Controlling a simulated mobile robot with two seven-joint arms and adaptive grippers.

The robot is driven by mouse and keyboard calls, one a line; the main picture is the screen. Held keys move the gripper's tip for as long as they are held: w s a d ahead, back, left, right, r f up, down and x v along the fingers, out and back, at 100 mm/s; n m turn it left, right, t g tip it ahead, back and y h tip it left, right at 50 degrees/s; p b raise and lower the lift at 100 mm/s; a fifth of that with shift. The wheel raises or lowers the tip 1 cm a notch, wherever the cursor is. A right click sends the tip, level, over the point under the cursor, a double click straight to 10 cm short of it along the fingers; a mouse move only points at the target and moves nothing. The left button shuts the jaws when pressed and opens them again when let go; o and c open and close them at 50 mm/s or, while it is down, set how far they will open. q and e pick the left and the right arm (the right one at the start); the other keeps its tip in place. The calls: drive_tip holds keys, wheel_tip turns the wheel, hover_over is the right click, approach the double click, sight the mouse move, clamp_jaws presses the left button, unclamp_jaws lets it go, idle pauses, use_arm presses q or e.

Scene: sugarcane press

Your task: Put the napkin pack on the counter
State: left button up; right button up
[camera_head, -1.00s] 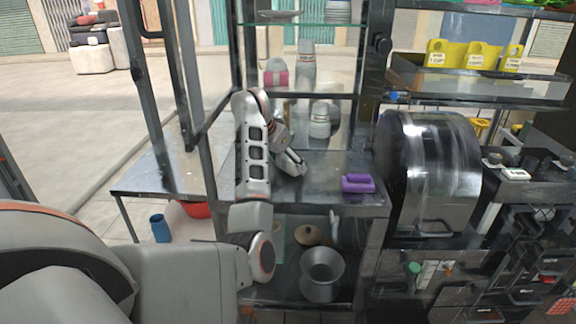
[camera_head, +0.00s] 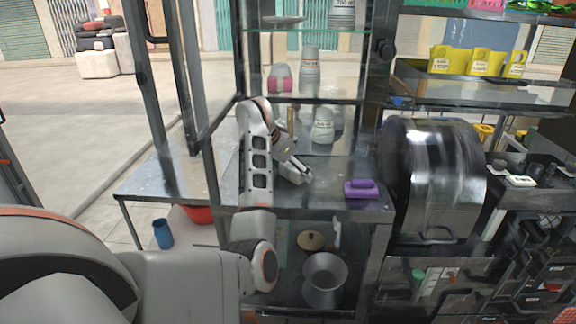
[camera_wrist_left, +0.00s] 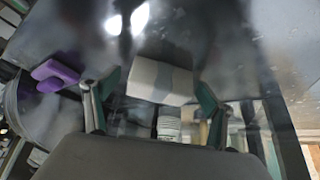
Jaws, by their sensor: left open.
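A pale, block-shaped pack (camera_wrist_left: 160,82), which looks like the napkin pack, lies on the dark shiny counter (camera_head: 335,172) in the left wrist view. In the head view the pale pack (camera_head: 296,173) shows at the end of my left arm, partly hidden by it. My left gripper (camera_wrist_left: 152,88) is open, with one finger on either side of the pack. I cannot tell whether the fingers touch it. My right gripper is not in view.
A purple object (camera_head: 361,189) sits on the counter to the right. A white bottle (camera_head: 322,127) stands behind the gripper. A pink and white item (camera_head: 280,79) is on the shelf above. A metal drum (camera_head: 440,180) stands at the right. Frame posts are close to my left arm.

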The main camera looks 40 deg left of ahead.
use_arm(q)
drive_tip(key=p+v, duration=0.3)
drive_tip(key=v, duration=0.9)
drive_tip(key=shift+p, duration=0.35)
drive_tip(key=shift+r, duration=0.15)
